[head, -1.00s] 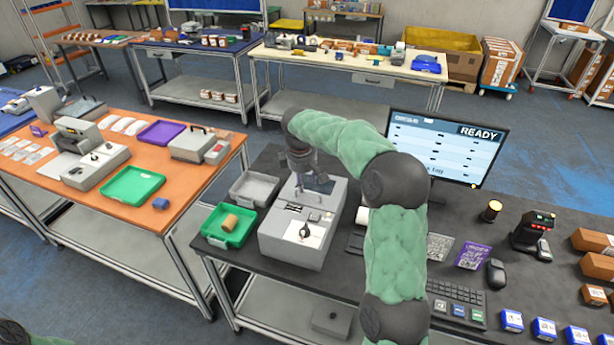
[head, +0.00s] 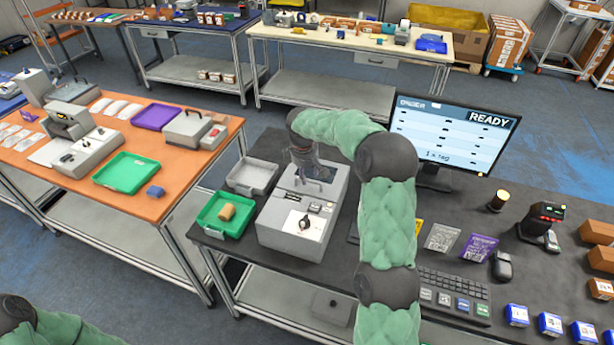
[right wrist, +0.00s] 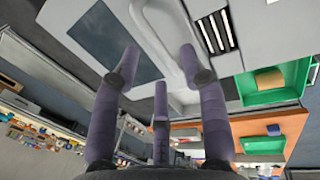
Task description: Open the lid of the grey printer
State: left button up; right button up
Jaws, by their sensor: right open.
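The grey printer (head: 283,228) stands on the black table, left of the monitor. Its lid is down, and a white label with a dark round mark lies on its front part. My right gripper (head: 316,176) is over the printer's rear top, pointing down. In the right wrist view its fingers (right wrist: 160,78) are spread and empty, around a raised light grey loop handle (right wrist: 163,35) beside a dark window panel. I cannot tell whether they touch the handle. Of my left arm only a green-sleeved part shows at the bottom left; its gripper is out of view.
A green tray (head: 207,224) with a brown roll and a grey tray (head: 241,177) sit left of the printer. The monitor (head: 450,140) reads READY. A keyboard (head: 440,290), scanner (head: 545,218) and small boxes fill the right. An orange table (head: 75,190) stands left.

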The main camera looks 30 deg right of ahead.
jog(key=shift+w+d+f, duration=0.1)
jog(key=shift+d+f, duration=0.05)
jog(key=shift+f, duration=0.7)
grip_shut()
